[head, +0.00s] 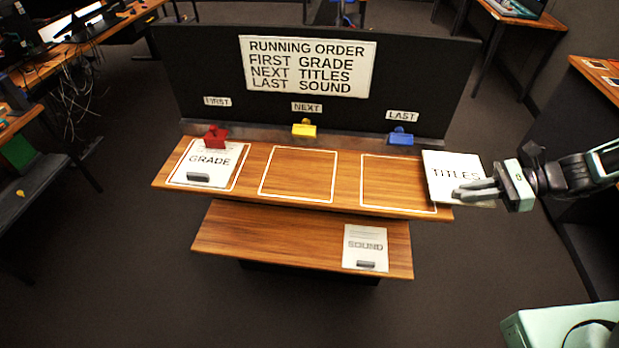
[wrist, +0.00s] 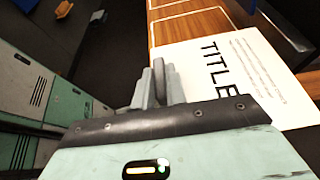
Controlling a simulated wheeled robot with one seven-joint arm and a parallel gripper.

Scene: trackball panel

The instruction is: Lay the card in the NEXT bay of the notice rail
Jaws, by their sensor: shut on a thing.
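My gripper (head: 480,188) is shut on the white TITLES card (head: 447,165) at the right end of the upper shelf. The card overlaps the right part of the LAST bay (head: 398,206); whether it touches the shelf I cannot tell. In the wrist view the TITLES card (wrist: 250,60) extends ahead of the fingers (wrist: 160,85). The NEXT bay (head: 298,174), a white outline in the middle of the notice rail (head: 345,207), is empty. The GRADE card (head: 207,163) lies in the FIRST bay. The SOUND card (head: 365,247) lies on the lower shelf.
A black board (head: 205,75) behind the rail carries a RUNNING ORDER sign (head: 307,66). Red (head: 215,136), yellow (head: 304,128) and blue (head: 400,137) clips stand along the back edge under the FIRST, NEXT and LAST labels. The lower shelf (head: 270,240) is mostly clear.

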